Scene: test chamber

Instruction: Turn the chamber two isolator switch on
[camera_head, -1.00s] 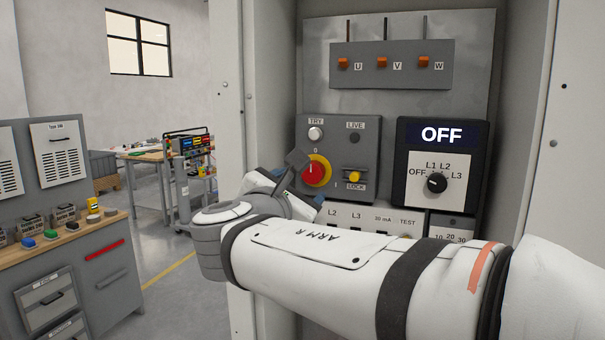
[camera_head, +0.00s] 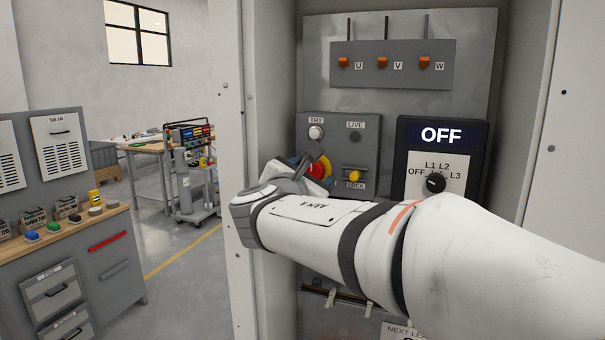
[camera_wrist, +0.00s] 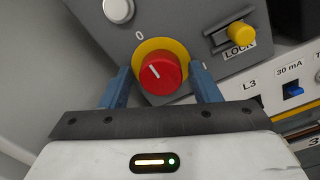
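The isolator switch is a red rotary knob (camera_wrist: 161,74) on a yellow ring. In the wrist view its white pointer line tilts up-left, toward the 0 mark. In the head view the knob (camera_head: 319,168) is on the grey panel (camera_head: 365,128), partly hidden by my gripper. My gripper (camera_wrist: 162,80) is open, with one blue finger on each side of the knob. I cannot tell whether the fingers touch it. No chamber number is readable on the panel.
A yellow LOCK piece (camera_head: 354,175) sits right of the knob, with a white TRY button (camera_head: 316,132) above. A display box (camera_head: 441,133) reading OFF has a black selector (camera_head: 435,183). The cabinet's side wall (camera_head: 271,90) stands close on the left.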

